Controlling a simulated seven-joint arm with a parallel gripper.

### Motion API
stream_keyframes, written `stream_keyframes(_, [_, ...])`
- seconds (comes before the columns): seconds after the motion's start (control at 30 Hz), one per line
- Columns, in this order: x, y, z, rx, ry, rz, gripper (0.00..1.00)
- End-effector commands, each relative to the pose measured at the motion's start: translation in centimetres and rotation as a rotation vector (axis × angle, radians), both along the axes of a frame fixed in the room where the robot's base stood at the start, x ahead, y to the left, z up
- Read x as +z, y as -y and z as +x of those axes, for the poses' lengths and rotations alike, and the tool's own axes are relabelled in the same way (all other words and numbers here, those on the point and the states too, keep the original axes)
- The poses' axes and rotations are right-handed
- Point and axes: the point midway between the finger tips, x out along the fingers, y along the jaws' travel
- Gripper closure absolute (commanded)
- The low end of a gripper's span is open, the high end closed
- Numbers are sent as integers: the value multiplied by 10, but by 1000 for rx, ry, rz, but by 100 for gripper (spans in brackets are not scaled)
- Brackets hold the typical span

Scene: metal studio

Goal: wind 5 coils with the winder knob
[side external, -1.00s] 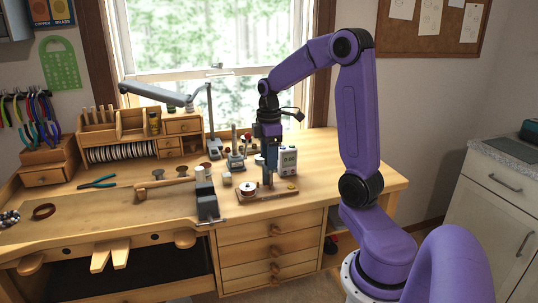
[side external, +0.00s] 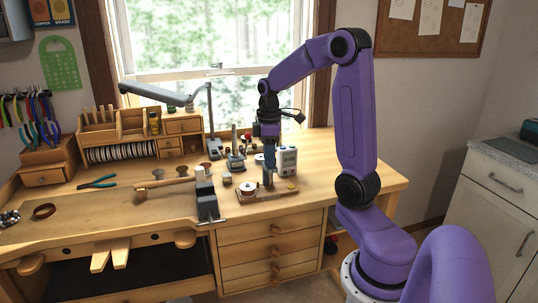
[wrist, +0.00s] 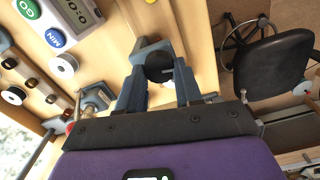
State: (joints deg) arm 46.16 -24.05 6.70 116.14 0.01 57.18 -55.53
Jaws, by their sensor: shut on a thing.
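The winder stands on a wooden base (side external: 284,191) near the front edge of the bench in the side external view. My gripper (side external: 268,183) points straight down over the middle of the base, to the right of the spool. In the wrist view my gripper (wrist: 159,78) is shut on the round black winder knob (wrist: 159,66), one finger on each side. The coils on the spool are too small to count.
A white counter box (side external: 287,160) with a display stands just behind the winder; its green GO button (wrist: 28,8) and blue button (wrist: 55,38) show in the wrist view. A small vise (side external: 207,203) is to the left. The bench is clear to the right.

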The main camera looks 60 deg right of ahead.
Motion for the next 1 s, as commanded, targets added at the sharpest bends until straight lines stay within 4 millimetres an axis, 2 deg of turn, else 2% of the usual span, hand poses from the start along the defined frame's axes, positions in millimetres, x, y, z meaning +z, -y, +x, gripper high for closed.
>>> stream_keyframes(1.0, [1,4,0,-963,2,-1,96])
